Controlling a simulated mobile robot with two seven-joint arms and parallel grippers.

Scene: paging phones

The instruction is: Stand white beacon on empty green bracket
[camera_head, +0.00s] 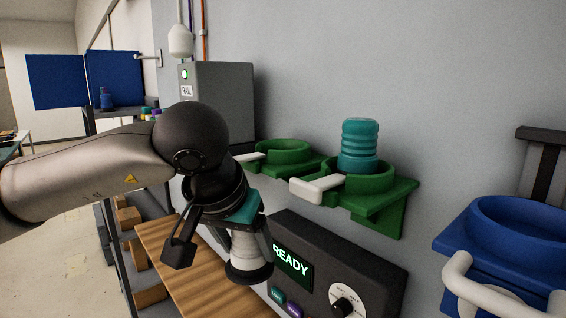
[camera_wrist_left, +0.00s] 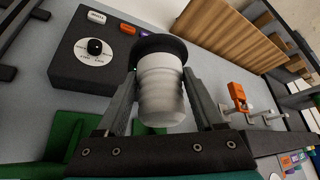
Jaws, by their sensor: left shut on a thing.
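My left gripper (camera_head: 222,240) is shut on the white beacon (camera_head: 247,250), a ribbed white body with a dark base ring at its lower end. It holds the beacon roughly upright in front of the console, below and left of the brackets. In the left wrist view the beacon (camera_wrist_left: 160,92) sits between the two fingers (camera_wrist_left: 162,100). The empty green bracket (camera_head: 286,158) is on the wall behind and to the right of my gripper, with a white lever at its front. A second green bracket (camera_head: 375,190) holds a teal ribbed beacon (camera_head: 359,146). My right gripper is out of view.
A dark console (camera_head: 345,262) with a READY screen, knob and buttons lies below the brackets. A blue bracket (camera_head: 520,228) is at the right. A grey RAIL box (camera_head: 225,100) stands behind my arm. A wooden shelf (camera_head: 165,250) lies below my gripper.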

